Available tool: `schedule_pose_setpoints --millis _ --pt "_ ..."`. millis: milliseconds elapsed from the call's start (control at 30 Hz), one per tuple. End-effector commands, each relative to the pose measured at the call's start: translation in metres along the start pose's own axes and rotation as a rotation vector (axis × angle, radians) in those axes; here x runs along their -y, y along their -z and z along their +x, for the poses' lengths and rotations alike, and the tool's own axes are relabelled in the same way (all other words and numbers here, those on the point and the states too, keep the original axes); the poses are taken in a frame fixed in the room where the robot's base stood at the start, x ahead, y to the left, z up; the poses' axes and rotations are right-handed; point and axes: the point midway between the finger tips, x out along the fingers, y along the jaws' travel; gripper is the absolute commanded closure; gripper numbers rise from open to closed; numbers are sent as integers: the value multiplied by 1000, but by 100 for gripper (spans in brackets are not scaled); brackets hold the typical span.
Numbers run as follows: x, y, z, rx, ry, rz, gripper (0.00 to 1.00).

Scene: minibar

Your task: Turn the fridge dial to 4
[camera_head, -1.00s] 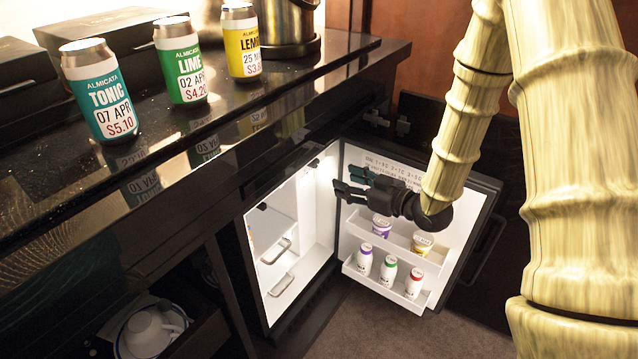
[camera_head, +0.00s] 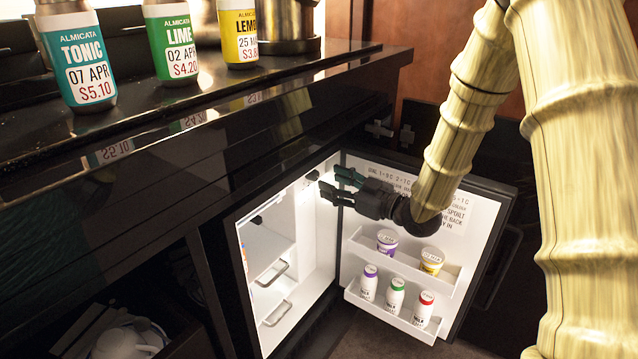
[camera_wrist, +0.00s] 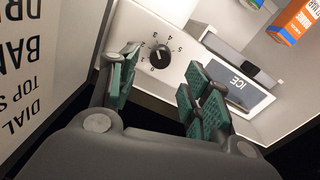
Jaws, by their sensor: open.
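The black round fridge dial (camera_wrist: 160,56) sits on a white panel in the wrist view, with digits printed around it. The pointer is too small to read surely. My gripper (camera_wrist: 164,74) is open, with one green-padded finger to the left of the dial and one to the right. The dial shows between the fingers, beyond them, and no clear contact is visible. In the head view my gripper (camera_head: 331,182) points left between the open fridge door (camera_head: 478,215) and the fridge interior (camera_head: 318,235).
An ICE compartment (camera_wrist: 250,88) lies right of the dial. The door shelf (camera_head: 392,318) holds small bottles, with cups (camera_head: 387,242) above. The counter (camera_head: 215,95) overhangs the fridge and carries cans (camera_head: 78,58). The printed door panel (camera_wrist: 35,60) is close at left.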

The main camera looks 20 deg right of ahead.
Motion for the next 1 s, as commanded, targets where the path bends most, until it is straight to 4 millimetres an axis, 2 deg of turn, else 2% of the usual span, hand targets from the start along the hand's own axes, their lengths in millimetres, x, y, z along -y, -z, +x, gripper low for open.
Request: schedule_pose_setpoints --millis 100,333,500,767,1000 --pt "1 -3 19 -1 1 -2 52" --pt "0 -2 44 0 0 -1 52" --pt "0 -1 51 1 1 1 52" --pt "0 0 52 1 0 1 52" --pt "0 0 51 1 0 1 94"
